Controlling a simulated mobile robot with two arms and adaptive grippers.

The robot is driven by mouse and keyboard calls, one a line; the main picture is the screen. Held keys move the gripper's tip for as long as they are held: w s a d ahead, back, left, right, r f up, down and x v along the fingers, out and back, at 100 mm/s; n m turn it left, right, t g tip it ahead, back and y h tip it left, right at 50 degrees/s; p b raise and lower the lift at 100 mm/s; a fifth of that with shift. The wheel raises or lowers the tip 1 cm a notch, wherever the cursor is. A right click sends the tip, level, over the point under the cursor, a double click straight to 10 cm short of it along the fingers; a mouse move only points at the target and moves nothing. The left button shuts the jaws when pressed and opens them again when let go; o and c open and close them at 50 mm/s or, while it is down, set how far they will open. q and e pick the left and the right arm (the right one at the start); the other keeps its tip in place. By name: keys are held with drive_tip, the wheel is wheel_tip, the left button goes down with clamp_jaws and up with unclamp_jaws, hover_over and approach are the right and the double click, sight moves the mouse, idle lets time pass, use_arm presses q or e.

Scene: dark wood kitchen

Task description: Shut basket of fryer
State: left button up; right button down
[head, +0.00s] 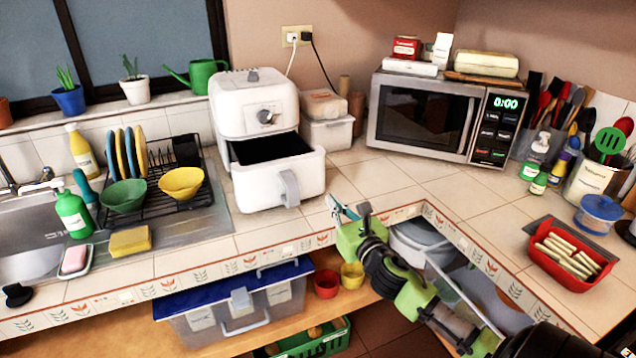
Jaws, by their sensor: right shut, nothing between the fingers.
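The white air fryer (256,101) stands on the tiled counter in the middle of the head view. Its basket (262,185) is pulled out toward the counter's front edge, and the dark inside shows from above. The basket's grey handle (289,188) faces the front. My right gripper (341,209) is to the right of the handle, apart from it, near the counter's front edge. It is shut and empty. The green and black right arm reaches in from the lower right. My left gripper is not in view.
A dish rack with plates and bowls (181,184) stands left of the fryer. A microwave (438,116) stands to the right on the counter. A red tray (569,258) lies far right. The counter between fryer and microwave is mostly clear.

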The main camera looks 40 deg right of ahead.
sight(313, 177)
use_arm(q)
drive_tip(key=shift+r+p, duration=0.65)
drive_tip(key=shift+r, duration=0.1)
use_arm(e)
drive_tip(key=x, duration=1)
drive_tip(key=shift+a, duration=0.1)
drive_tip(key=shift+w, duration=0.15)
